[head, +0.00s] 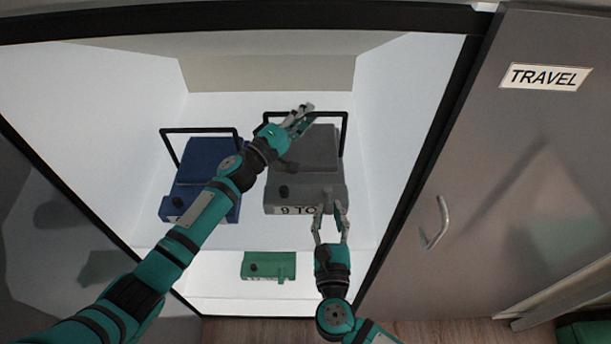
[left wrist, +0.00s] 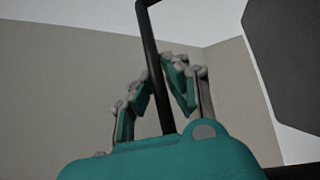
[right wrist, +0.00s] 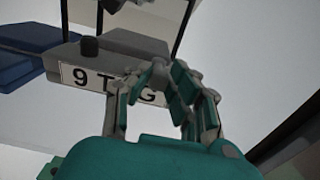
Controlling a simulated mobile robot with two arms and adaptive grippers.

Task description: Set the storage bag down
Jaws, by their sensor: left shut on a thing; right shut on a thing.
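The grey storage bag (head: 305,155) is inside the white cabinet, with a black frame handle (head: 345,135) at its far end and a partly hidden label (right wrist: 85,78) on its front. My left gripper (head: 300,118) is shut on the handle's bar, which runs between its fingers in the left wrist view (left wrist: 162,85). I cannot tell whether the bag touches the surface below.
A blue bag (head: 215,160) with a black handle stands left of the grey one. A smaller green case (head: 268,264) is nearer and lower. A grey door (head: 540,130) with a TRAVEL sign (head: 544,77) and a metal handle (head: 436,222) is at right. Dark frame edges border the opening.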

